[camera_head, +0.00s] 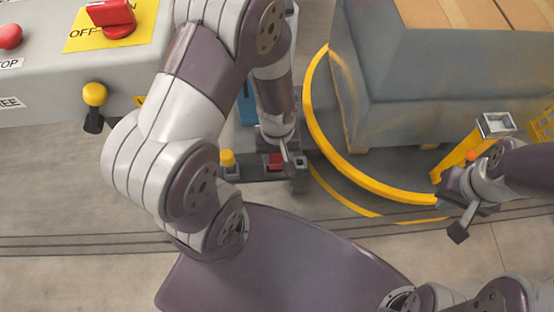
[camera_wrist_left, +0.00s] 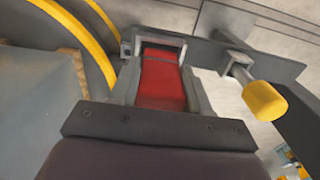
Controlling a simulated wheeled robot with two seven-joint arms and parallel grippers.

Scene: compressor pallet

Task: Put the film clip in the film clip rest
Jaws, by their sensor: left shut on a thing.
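The film clip appears to be the red block (camera_wrist_left: 163,80) in the left wrist view. A bit of red also shows in the head view (camera_head: 275,161). My left gripper (camera_head: 284,166) points down in the head view. In the left wrist view its two grey fingers (camera_wrist_left: 160,72) are shut on the sides of the red block. The block's far end lies at a small grey frame (camera_wrist_left: 153,40) on a grey bar, which may be the film clip rest. I cannot tell whether the block is inside or above it. My right gripper (camera_head: 452,212) is open and empty at the right.
A yellow knob (camera_wrist_left: 264,100) sticks out beside the grey bar. A yellow ring (camera_head: 340,160) curves around the grey-wrapped pallet load (camera_head: 440,80). A grey control cabinet (camera_head: 50,95) with a red switch (camera_head: 115,15) stands at upper left. A yellow post (camera_head: 460,152) stands near my right gripper.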

